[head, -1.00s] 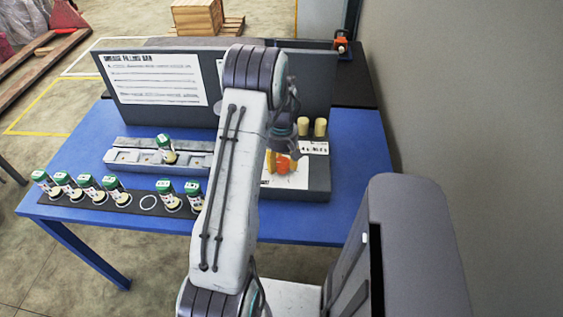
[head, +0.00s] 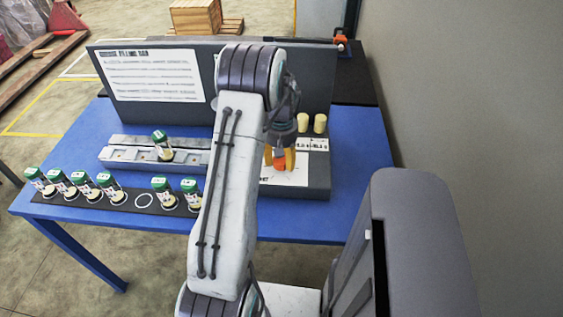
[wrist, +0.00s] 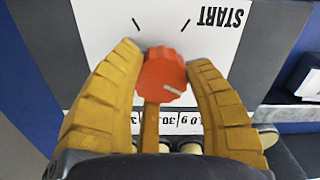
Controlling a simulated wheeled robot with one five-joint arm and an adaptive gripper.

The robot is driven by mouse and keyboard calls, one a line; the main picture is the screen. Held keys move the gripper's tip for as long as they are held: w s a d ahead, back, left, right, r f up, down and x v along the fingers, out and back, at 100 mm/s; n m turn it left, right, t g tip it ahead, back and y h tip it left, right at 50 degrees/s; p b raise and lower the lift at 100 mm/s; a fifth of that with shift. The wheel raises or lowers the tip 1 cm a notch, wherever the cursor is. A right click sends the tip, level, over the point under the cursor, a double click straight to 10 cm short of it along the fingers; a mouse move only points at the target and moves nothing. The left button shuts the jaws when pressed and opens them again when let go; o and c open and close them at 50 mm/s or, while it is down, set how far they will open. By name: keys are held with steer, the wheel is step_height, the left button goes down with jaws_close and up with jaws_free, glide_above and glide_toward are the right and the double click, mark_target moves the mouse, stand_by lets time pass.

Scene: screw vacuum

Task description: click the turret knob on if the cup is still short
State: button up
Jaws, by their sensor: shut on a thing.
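My gripper (wrist: 164,57) is shut on the red turret knob (wrist: 160,72), with one yellow finger on each side. The knob's white pointer line points to the lower right in the wrist view. The knob stands over a white plate (wrist: 195,15) marked START with short black tick marks. In the head view my gripper (head: 280,159) is at the right part of the station, around the red knob (head: 280,162). A green-capped cup (head: 162,148) stands in the grey rail (head: 115,155); its fill level cannot be read.
Several green-capped cups (head: 82,185) stand on a black strip (head: 130,203) at the table's front left, with one empty ring (head: 144,201). Two cream cylinders (head: 320,123) stand behind the knob. A grey sign board (head: 150,75) rises at the back.

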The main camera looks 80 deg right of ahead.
steer(key=m+b, duration=0.1)
steer(key=m, duration=0.4)
steer(key=shift+d+m+b, duration=0.2)
steer(key=shift+m+b, duration=0.15)
steer(key=shift+m, duration=0.05)
steer(key=shift+r+m, duration=0.1)
steer(key=shift+m, duration=0.2)
steer(key=o, duration=1)
steer(key=shift+d, duration=0.1)
steer(key=shift+o, duration=0.9)
step_height(320, 180, up, 12)
